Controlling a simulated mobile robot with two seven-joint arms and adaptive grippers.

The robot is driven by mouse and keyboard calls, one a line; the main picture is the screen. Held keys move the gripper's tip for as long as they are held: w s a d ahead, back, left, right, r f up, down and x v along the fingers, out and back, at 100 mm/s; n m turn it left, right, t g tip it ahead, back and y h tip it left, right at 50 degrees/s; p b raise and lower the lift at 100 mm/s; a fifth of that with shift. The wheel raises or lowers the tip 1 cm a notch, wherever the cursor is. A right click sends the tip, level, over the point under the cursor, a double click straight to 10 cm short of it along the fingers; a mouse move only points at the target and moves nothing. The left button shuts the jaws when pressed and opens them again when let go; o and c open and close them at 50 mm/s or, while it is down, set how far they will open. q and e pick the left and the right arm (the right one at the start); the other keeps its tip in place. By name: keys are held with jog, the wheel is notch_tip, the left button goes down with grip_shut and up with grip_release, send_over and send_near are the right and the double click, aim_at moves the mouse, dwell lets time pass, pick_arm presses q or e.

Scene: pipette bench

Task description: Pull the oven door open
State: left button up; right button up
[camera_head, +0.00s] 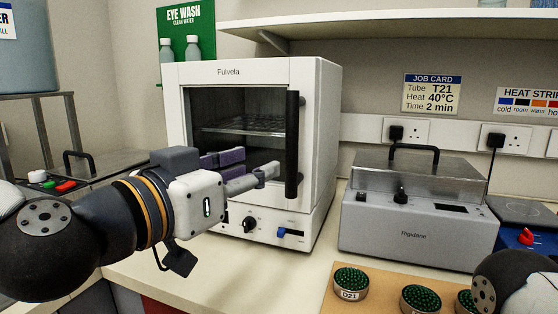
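The white oven (318,150), labelled Fulvela, stands on the bench with its glazed door facing me. The door (222,100) looks shut, and a wire shelf shows through the glass. A black vertical handle (293,145) runs down the door's right side. My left gripper (257,163) is in front of the glass, left of the handle's lower half. Its fingers look spread apart, with purple pads and nothing between them. The fingertips appear close to the handle but not around it. My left gripper hides the lower left of the oven. My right gripper is out of view.
A grey Rigidane unit (415,222) with a lidded top stands right of the oven. Green-topped round containers (351,280) sit on a tan board in front. A shelf (400,24) runs above. Bare bench (270,275) lies before the oven.

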aim_at(289, 144)
pick_arm(q)
jog(key=x, duration=0.2)
jog(key=r+b+x, duration=0.1)
jog(key=x, duration=0.1)
jog(key=shift+w+d, duration=0.15)
jog(key=shift+d, duration=0.2)
jog(key=x, duration=0.5)
jog(key=shift+w+d+r+b, duration=0.1)
jog(key=shift+w+r+b, duration=0.05)
jog(key=shift+w+b, duration=0.15)
jog(key=shift+w+d+r, duration=0.2)
jog(key=shift+w+d, duration=0.1)
jog(key=shift+w, duration=0.15)
jog(key=shift+r, duration=0.1)
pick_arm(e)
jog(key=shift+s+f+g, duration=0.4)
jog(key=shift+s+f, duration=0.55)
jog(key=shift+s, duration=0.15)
pick_arm(q)
jog(key=shift+c, duration=0.6)
grip_shut()
